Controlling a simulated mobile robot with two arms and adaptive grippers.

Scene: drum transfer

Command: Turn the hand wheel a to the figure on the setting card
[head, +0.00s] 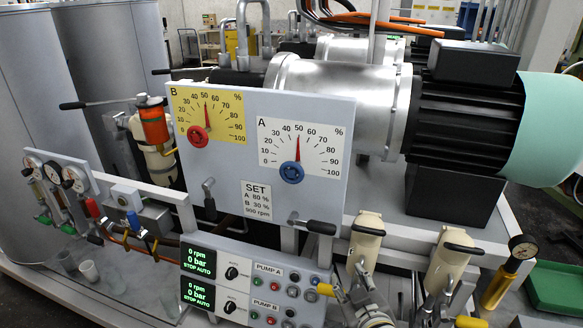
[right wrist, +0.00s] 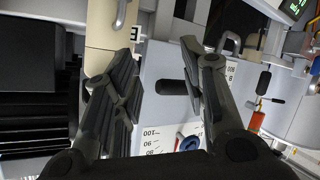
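The hand wheel A (head: 291,173) is blue and sits below the white dial A (head: 270,147), whose red needle points at about 50. It shows in the right wrist view (right wrist: 188,143) low in the picture. The setting card (head: 257,201) reads SET, A 80 %, B 30 %, with a blurred rpm line. My right gripper (right wrist: 160,50) is open and empty, its fingers apart in front of the panel. A black handle (right wrist: 170,87) shows between the fingers, apparently behind them. My left gripper is not in view.
A red wheel (head: 197,136) sits on yellow dial B (head: 230,105), needle near 50. Beige cylinders (head: 366,240) and a pump control box (head: 258,272) stand lower. A finned black motor (head: 462,120) is at right.

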